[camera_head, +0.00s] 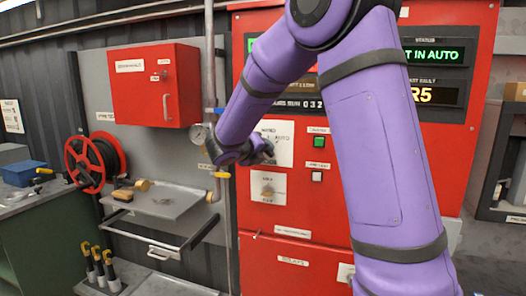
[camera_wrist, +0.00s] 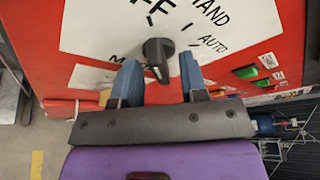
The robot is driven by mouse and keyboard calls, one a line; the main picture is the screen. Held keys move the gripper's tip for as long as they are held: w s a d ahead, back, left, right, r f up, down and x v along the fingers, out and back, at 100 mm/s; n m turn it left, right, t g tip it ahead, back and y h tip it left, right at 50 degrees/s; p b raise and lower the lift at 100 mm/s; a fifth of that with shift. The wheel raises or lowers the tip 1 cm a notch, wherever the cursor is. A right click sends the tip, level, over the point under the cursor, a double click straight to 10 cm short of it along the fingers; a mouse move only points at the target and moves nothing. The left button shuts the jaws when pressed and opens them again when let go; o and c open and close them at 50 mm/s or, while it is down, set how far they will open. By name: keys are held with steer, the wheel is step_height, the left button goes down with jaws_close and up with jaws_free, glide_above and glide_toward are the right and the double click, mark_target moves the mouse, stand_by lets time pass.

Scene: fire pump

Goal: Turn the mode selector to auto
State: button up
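The mode selector (camera_wrist: 158,50) is a dark knob on a white plate (camera_wrist: 95,25) lettered OFF, HAND and AUTO in the wrist view. AUTO is to the right of the knob and HAND at the upper right. I cannot tell for sure which label it points to. My gripper (camera_wrist: 159,66) is open, with one blue-grey finger on each side of the knob, and gaps show between fingers and knob. In the head view my gripper (camera_head: 266,149) is at the white selector plate (camera_head: 285,152) on the red cabinet, hiding the knob.
A status display (camera_head: 433,54) reads "T IN AUTO", its start hidden by my arm. A green button (camera_head: 318,142) and a white button (camera_head: 317,176) sit right of the plate. A second selector plate (camera_head: 268,187) is below.

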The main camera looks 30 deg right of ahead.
jaws_close()
steer(key=shift+m, duration=0.3)
steer(key=shift+s+d+m+t+y, duration=0.15)
steer(key=shift+m+t+y, duration=0.9)
steer(key=shift+m, duration=1.1)
steer(key=shift+s+d+m+t+y, duration=0.1)
steer(key=shift+m+t+y, duration=0.95)
steer(key=shift+m, duration=1.15)
steer(key=shift+s+d+m+t+y, duration=0.15)
steer(key=shift+m+t+y, duration=0.55)
steer(key=shift+m+t, duration=1.1)
steer(key=shift+m, duration=0.55)
